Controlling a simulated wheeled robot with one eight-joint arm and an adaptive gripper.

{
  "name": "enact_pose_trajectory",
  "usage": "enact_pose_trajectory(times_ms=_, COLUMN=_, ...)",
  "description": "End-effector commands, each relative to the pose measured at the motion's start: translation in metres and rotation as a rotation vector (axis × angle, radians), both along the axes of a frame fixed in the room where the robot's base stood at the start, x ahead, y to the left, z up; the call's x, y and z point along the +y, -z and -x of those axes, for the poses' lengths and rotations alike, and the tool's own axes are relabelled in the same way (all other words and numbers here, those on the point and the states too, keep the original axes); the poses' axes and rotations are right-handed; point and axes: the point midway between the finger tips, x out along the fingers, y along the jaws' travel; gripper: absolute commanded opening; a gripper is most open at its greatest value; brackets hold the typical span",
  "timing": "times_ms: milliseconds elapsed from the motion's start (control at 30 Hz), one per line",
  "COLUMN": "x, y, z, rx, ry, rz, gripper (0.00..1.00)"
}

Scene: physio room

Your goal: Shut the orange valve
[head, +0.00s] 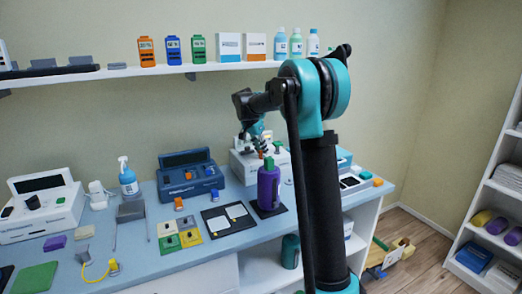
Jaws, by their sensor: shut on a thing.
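A small orange part (261,155), which looks like the orange valve, shows at the fingertips of my gripper (260,149). It is at the front of a white device (244,166) on the blue bench (165,262). My gripper points down and is shut on this orange part. The fingers and the arm hide much of it, so its turn position cannot be told.
A purple bottle (268,187) with a green cap stands close in front of my gripper on a dark mat. A blue case (190,180) is to the left, with a spray bottle (128,181) beyond it. A shelf (140,72) with boxes and bottles runs above.

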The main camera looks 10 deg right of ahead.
Motion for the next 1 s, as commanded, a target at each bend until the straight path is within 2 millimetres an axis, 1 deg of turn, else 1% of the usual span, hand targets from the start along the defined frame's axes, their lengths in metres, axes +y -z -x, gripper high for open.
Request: enact_pose_trajectory(times_ms=1000, x=-0.0062, y=-0.0004, z=0.0022, rx=-0.002, ry=-0.945, rz=-0.001, gripper=0.00)
